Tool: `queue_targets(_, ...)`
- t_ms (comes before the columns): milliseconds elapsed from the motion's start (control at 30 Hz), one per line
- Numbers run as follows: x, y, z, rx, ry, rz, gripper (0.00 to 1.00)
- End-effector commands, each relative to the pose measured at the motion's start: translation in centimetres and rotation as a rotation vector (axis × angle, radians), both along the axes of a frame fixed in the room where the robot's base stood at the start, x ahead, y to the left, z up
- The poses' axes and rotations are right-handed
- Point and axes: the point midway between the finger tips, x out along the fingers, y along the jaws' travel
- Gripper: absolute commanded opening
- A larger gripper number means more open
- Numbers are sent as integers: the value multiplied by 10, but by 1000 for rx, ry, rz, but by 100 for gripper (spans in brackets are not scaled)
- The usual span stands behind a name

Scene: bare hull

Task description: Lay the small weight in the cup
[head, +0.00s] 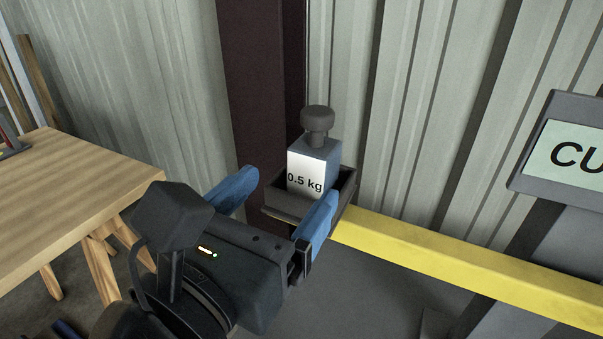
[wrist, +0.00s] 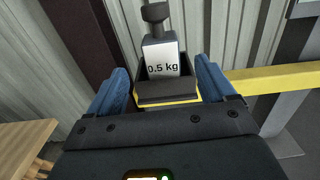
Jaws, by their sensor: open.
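The small weight (head: 318,153) is a blue-grey block with a dark knob on top and a white "0.5 kg" label. It stands upright in the dark, square, open cup (head: 285,208) at the end of a yellow beam. In the wrist view the weight (wrist: 160,55) rises above the rim of the cup (wrist: 165,92). My gripper (head: 291,188) is open, with its blue fingers apart on either side. It holds nothing. In the wrist view my gripper (wrist: 163,70) points toward the cup and weight. The weight's lower end is hidden by the cup's front wall.
The yellow beam (head: 450,260) runs right from the cup toward a dark grey stand with a sign (head: 565,150) partly reading "CU". A wooden table (head: 70,190) is at left. A dark brown column (head: 262,90) and corrugated wall (head: 410,100) stand close behind.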

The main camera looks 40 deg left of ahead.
Motion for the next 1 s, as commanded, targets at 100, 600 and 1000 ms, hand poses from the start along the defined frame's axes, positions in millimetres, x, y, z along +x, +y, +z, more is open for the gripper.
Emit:
queue_targets(100,-20,-4,-1,0,0,2,83)
queue_targets(600,-38,-11,0,-3,-2,-5,83)
queue_targets(1000,11,-183,-38,-520,-318,-401,83)
